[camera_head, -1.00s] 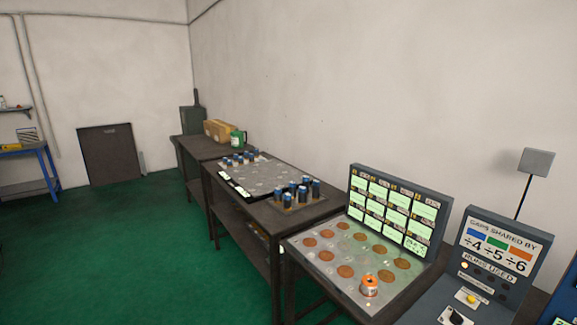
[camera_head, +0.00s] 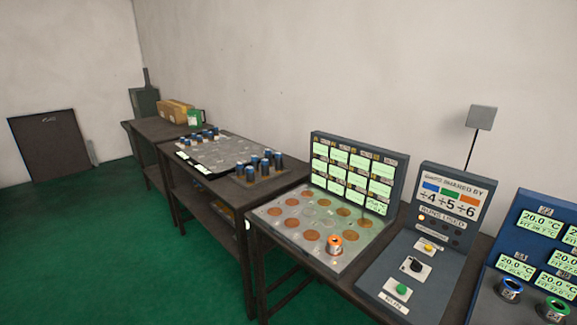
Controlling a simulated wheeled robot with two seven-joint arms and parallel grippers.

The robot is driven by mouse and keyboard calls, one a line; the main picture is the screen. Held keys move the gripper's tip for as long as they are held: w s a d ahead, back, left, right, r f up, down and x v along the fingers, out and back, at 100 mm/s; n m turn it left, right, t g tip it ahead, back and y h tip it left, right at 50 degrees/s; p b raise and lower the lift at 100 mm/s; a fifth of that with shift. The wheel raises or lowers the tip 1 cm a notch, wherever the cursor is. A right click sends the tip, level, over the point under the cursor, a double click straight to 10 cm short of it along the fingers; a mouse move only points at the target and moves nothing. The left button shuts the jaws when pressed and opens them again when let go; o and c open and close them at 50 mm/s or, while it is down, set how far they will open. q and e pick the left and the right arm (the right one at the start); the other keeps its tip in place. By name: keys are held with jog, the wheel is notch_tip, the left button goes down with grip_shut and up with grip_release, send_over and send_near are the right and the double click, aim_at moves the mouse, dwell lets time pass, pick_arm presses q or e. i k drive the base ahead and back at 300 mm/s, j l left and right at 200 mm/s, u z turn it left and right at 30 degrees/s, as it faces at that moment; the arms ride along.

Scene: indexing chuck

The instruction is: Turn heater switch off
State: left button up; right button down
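A grey control console (camera_head: 375,280) stands right of centre. On its sloping deck is a black knob (camera_head: 415,265) on a pale plate, between a yellow button (camera_head: 429,248) and a green button (camera_head: 402,290). The knob's label is too small to read, so I cannot tell whether it is the heater switch or which way it is set. Neither of my grippers is in view.
A blue panel (camera_head: 540,245) with temperature displays stands at right, with a blue ring (camera_head: 510,290) and a green ring (camera_head: 553,308). Left of the console is a tray (camera_head: 340,262) with copper discs and an orange ring (camera_head: 335,245). Green floor (camera_head: 130,260) is clear at left.

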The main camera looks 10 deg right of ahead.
aim_at(416, 266)
jog(key=z, duration=1.35)
